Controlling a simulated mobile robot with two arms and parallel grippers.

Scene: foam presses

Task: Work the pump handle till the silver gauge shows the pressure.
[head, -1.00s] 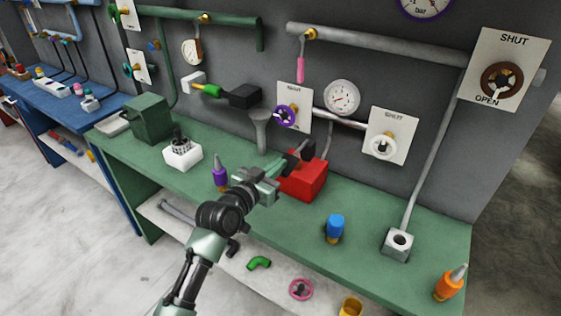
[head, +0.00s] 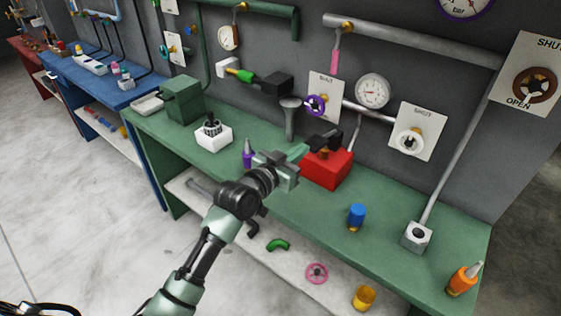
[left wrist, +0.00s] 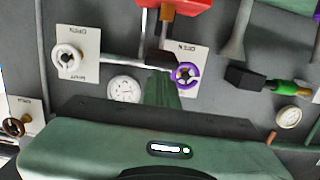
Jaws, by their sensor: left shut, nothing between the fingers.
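The pump is a red box (head: 328,170) on the green bench, with a black handle (head: 326,140) over its top. In the left wrist view, which is upside down, the red box (left wrist: 185,6) is at the top edge and the handle (left wrist: 158,61) is near the middle. My left gripper (head: 303,152) is shut and empty, its tips at the handle's near side; I cannot tell whether they touch it. The silver gauge (head: 373,91) hangs on the wall behind the pump and also shows in the left wrist view (left wrist: 125,89). Its reading is too small to tell.
A purple valve (head: 317,104) and a white valve (head: 409,141) flank the gauge. A blue-capped bottle (head: 357,216) and a grey socket block (head: 417,236) stand to the right, with bare bench between.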

